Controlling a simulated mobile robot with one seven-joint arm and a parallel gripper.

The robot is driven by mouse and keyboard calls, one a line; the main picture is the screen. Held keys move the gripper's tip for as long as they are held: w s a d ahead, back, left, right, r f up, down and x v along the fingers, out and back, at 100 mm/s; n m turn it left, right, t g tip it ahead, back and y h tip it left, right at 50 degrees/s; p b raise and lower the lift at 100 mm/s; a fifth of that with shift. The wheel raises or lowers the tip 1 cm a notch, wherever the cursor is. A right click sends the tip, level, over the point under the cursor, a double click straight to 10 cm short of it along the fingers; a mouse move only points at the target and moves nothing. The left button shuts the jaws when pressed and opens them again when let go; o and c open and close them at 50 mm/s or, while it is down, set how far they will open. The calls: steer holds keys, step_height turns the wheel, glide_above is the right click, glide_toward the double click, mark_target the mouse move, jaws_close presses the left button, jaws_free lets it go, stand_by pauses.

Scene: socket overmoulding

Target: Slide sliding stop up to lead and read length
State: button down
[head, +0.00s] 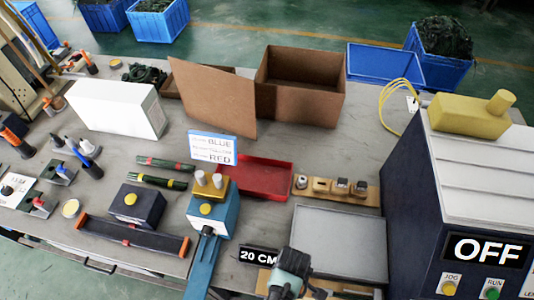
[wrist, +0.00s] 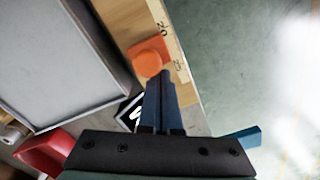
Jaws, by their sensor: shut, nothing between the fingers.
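The sliding stop is an orange block (wrist: 150,56) with a rounded knob, on a wooden measuring board (wrist: 117,15) in the wrist view. Dark numbers and marks run along the board's paler edge strip. My gripper (wrist: 161,78) is shut and empty, its blue-grey fingertips close to the knob in the picture; I cannot tell whether they touch. In the head view my arm's end covers much of the board (head: 347,289) and hides the stop. A black sign reading "20 CM" (head: 259,255) stands beside the board. I see no lead on the visible board.
A grey mat (head: 340,244) and red tray (head: 266,176) lie behind the board. A dark machine showing "OFF" (head: 487,249) stands at right, with a looped yellow cable (head: 386,95) near it. A blue press (head: 213,210) stands left. The table's front edge is close by.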

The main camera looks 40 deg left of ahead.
steer(key=shift+w+d, duration=0.45)
steer(key=shift+d, duration=0.35)
steer(key=shift+w+d, duration=0.45)
steer(key=shift+d, duration=0.3)
steer(key=shift+w+d, duration=0.45)
steer(key=shift+d, duration=0.35)
steer(key=shift+d, duration=0.1)
steer(key=shift+s+a+r, duration=0.1)
steer(key=shift+s+a, duration=0.25)
steer(key=shift+a, duration=0.3)
step_height(320, 180, up, 7)
steer(key=p, duration=0.7)
steer(key=shift+a, duration=0.1)
